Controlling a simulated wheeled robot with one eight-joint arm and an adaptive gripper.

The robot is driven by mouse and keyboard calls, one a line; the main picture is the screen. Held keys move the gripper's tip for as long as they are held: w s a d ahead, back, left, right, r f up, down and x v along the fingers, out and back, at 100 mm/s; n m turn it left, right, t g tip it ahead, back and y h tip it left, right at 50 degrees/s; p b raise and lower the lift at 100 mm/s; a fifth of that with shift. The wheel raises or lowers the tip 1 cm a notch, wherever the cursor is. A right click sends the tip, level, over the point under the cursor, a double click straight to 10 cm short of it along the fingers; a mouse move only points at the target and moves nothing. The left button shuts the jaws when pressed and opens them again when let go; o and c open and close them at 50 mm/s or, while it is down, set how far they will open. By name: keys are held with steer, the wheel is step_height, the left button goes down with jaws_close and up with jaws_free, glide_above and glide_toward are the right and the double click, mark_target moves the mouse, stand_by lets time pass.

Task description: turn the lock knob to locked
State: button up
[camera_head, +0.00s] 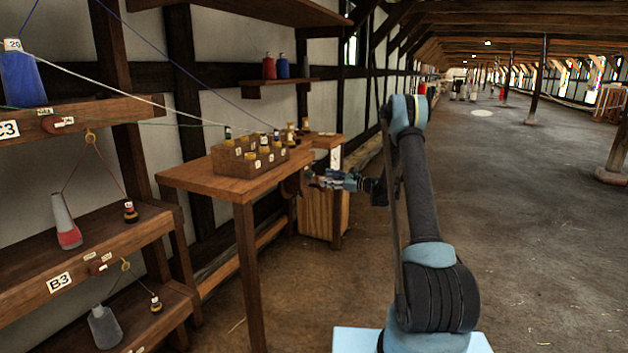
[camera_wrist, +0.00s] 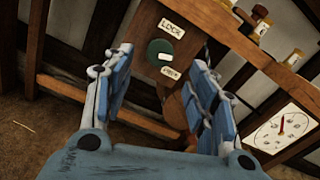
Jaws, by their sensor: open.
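The lock knob (camera_wrist: 157,48) is a round dark green disc with a small white mark on its lower right part. It sits on a brown wooden panel (camera_wrist: 138,35) in the wrist view. A LOCK label (camera_wrist: 172,27) is above it, and a second label (camera_wrist: 171,73), too blurred to read surely, is below. My gripper (camera_wrist: 160,58) is open and empty. Its blue-padded fingers stand apart on either side of the knob in the picture, with no clear contact. In the head view my gripper (camera_head: 318,180) is at the bench's right end; the knob cannot be made out there.
The wooden bench (camera_head: 205,182) carries a compartment box (camera_head: 233,166) of small bottles. A cabinet (camera_head: 318,212) stands just beyond my gripper. A white dial (camera_wrist: 283,127) is at right in the wrist view. Shelves (camera_head: 85,255) line the left; open floor (camera_head: 540,220) lies right.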

mark_target(313, 176)
steer(key=x, duration=0.7)
steer(key=shift+w+a, duration=0.15)
steer(key=shift+a, duration=0.2)
steer(key=shift+c, duration=0.2)
steer(key=c, duration=1)
